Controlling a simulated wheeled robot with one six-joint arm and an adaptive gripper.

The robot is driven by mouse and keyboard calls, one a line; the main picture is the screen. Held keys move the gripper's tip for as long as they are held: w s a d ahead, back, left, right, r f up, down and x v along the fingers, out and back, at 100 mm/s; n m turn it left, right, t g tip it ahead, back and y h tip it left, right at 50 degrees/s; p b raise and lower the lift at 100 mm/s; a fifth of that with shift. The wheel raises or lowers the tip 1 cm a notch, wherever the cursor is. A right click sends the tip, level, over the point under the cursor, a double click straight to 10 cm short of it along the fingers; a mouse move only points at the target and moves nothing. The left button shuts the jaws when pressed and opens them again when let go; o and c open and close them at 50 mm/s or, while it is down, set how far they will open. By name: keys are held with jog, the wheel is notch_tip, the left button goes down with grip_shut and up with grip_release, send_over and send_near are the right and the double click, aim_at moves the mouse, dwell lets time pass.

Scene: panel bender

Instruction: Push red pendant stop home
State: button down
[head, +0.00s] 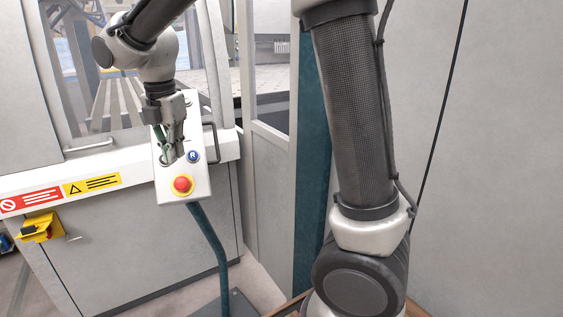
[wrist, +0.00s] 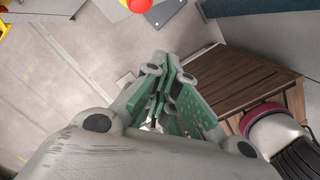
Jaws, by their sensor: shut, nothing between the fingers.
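The red stop button (head: 182,184) sits in a yellow ring near the lower end of the white pendant box (head: 168,194). It also shows, partly cut off by the top edge, in the wrist view (wrist: 139,4). My gripper (head: 172,158) is shut and empty, in front of the pendant face and just above the red button in the head view. In the wrist view its green-sided fingers (wrist: 165,75) come together, with the red button beyond and to the left of the tips. I cannot tell how far the tips are from the pendant face.
A blue R button (head: 193,156) is right of my fingers, and a dark handle (head: 211,142) is on the pendant's right side. A teal stand (head: 217,250) holds the pendant. The machine cabinet (head: 140,245) is behind. A wooden slatted platform (wrist: 250,85) lies below.

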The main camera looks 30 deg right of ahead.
jog(key=s+d+m+t, duration=0.1)
jog(key=s+d+m, duration=1.7)
jog(key=m, duration=0.5)
jog(key=shift+s+d+y, duration=0.25)
jog(key=shift+s+y, duration=0.15)
jog(key=shift+s, duration=0.1)
jog(key=shift+f, duration=0.1)
jog(key=s+d+r+m+t, duration=0.1)
jog(key=s+d+m+t, duration=0.1)
jog(key=s+d, duration=0.3)
jog(key=shift+r+m, duration=0.4)
